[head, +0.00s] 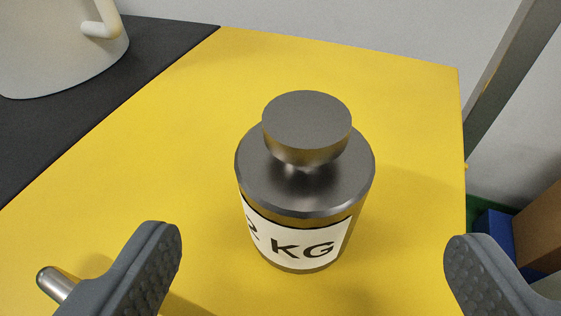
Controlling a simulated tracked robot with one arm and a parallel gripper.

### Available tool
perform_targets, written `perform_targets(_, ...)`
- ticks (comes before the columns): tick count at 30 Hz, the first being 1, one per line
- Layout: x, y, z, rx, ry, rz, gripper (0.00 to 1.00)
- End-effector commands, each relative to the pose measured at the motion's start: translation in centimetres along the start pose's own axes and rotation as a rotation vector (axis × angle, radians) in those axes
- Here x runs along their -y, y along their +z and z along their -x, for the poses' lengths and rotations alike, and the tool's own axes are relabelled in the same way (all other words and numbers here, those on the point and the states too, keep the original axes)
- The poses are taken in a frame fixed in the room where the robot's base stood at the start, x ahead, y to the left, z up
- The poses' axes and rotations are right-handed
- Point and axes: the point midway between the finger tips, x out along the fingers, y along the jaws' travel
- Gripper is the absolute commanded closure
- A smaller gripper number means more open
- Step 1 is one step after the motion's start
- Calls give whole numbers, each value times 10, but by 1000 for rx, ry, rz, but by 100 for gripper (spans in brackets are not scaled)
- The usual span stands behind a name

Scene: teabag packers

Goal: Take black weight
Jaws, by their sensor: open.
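The black weight (305,178) stands upright on the yellow tabletop in the middle of the head view. It is a dark metallic cylinder with a narrow neck and a round knob on top. A white label on its side reads "KG", with another character partly turned out of sight. My gripper (312,260) is open. One dark grey finger shows at the lower left and the other at the lower right. The weight is between and ahead of the fingers, and neither finger touches it.
The yellow table (405,120) is clear around the weight. A white container with a handle (60,45) stands on a black surface at the upper left. A small metal rod (54,283) lies by the left finger. A grey post (512,80) and boxes (535,235) are beyond the right edge.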

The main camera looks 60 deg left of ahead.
Motion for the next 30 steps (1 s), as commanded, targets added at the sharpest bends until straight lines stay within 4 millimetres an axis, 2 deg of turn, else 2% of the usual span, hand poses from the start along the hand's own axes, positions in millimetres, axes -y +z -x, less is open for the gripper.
perform_targets(3, 1, 2, -19, 2, -2, 0, 16)
perform_targets(7, 0, 1, -34, 1, 0, 3, 16)
perform_targets(17, 0, 1, -50, 1, 2, 0, 16)
perform_targets(30, 1, 1, -92, 1, 2, 0, 16)
